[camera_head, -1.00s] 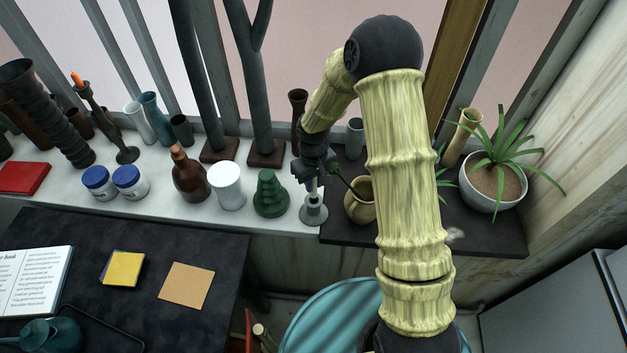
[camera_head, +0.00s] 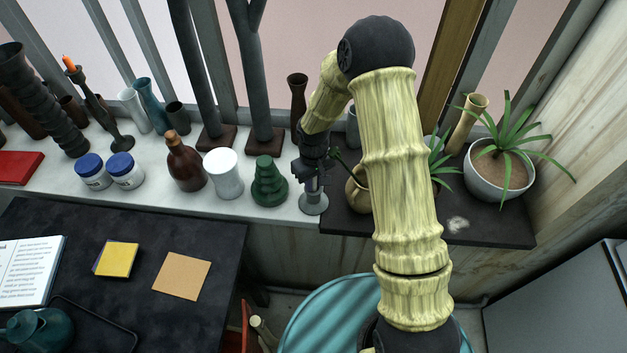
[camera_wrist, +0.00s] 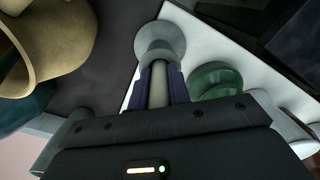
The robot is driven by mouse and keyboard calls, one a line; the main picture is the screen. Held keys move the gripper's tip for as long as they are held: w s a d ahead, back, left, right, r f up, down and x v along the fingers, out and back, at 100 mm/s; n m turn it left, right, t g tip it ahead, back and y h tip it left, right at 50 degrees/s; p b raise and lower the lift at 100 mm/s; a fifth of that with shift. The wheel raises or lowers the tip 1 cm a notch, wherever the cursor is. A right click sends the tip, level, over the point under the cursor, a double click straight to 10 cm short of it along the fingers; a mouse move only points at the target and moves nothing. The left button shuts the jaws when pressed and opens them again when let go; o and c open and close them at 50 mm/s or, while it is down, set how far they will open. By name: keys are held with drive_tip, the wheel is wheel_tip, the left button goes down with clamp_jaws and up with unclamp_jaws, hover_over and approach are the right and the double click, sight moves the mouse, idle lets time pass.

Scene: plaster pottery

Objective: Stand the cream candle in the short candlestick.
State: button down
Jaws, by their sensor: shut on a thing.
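The short candlestick (camera_head: 313,205), grey with a round foot, stands at the right end of the white sill, near the dark shelf. My gripper (camera_head: 314,184) is directly above it, pointing down. In the wrist view, my gripper (camera_wrist: 158,90) is shut on the pale cream candle (camera_wrist: 158,87), one finger on each side. The candle lines up with the candlestick (camera_wrist: 160,38), and its lower end meets the candlestick's top. I cannot tell how deep it sits in the socket. In the head view the fingers hide most of the candle.
A green stepped pot (camera_head: 268,184) stands close on the left, with a white cup (camera_head: 223,174) beyond it. A tan jug (camera_head: 357,192) stands close on the right, partly behind my arm. A potted plant (camera_head: 497,185) is at the far right.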

drive_tip(key=shift+s+f, duration=0.3)
drive_tip(key=shift+f, duration=0.2)
drive_tip(key=c, duration=1.2)
unclamp_jaws()
drive_tip(key=shift+d+f, duration=0.1)
drive_tip(key=shift+c, duration=0.2)
drive_tip(key=shift+s, duration=0.1)
drive_tip(key=shift+a+r, duration=0.25)
drive_tip(key=shift+r, duration=0.2)
wheel_tip(320, 180, up, 18)
drive_tip(key=b, duration=0.1)
drive_tip(key=shift+w+d+f, duration=0.15)
drive_tip(key=shift+w+d, duration=0.2)
drive_tip(key=shift+d, duration=0.05)
